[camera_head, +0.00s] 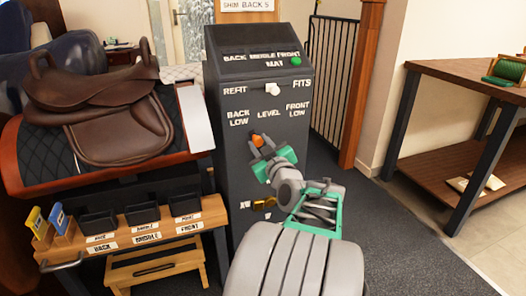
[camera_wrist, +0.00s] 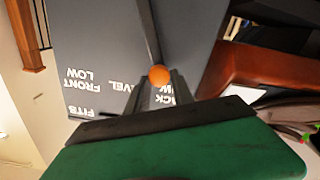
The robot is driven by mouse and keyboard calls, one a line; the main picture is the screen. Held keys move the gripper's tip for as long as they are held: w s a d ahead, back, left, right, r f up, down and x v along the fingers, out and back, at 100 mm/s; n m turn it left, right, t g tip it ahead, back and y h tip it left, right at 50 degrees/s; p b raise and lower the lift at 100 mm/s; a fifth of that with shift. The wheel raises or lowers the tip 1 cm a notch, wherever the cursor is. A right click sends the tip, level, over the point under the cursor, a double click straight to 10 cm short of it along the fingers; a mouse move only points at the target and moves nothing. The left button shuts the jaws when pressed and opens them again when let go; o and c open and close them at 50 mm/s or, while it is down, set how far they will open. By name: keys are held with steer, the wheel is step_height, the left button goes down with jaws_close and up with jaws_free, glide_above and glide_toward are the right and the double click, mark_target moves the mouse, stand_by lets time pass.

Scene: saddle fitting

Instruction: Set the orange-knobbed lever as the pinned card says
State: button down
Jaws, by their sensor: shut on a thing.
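The orange-knobbed lever (camera_head: 257,140) is on the front of a dark grey cabinet (camera_head: 225,190), below the labels BACK LOW, LEVEL and FRONT LOW. My gripper (camera_head: 262,145) is shut on the lever at its knob. In the wrist view the orange knob (camera_wrist: 159,74) shows between the fingertips. The knob stands left of centre, below the gap between BACK LOW and LEVEL. A white card (camera_head: 248,5) above the cabinet is cut off by the picture's top edge; its visible line seems to read "SHOW BACK 5".
A white knob (camera_head: 272,89) sits between REFIT and FITS, and a green button (camera_head: 296,61) is above it. A brass-coloured part (camera_head: 264,203) is lower on the cabinet. A saddle (camera_head: 110,100) on a stand and a bench with labelled bins (camera_head: 145,215) are left. Open floor lies right.

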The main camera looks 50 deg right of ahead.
steer(key=shift+a+f, duration=0.15)
steer(key=shift+f, duration=0.05)
steer(key=c, duration=1.1)
jaws_free()
steer(key=shift+w+r, duration=0.1)
steer(key=p+v, duration=0.1)
steer(key=v, duration=0.6)
steer(key=shift+s+a, duration=0.25)
steer(key=shift+s, duration=0.1)
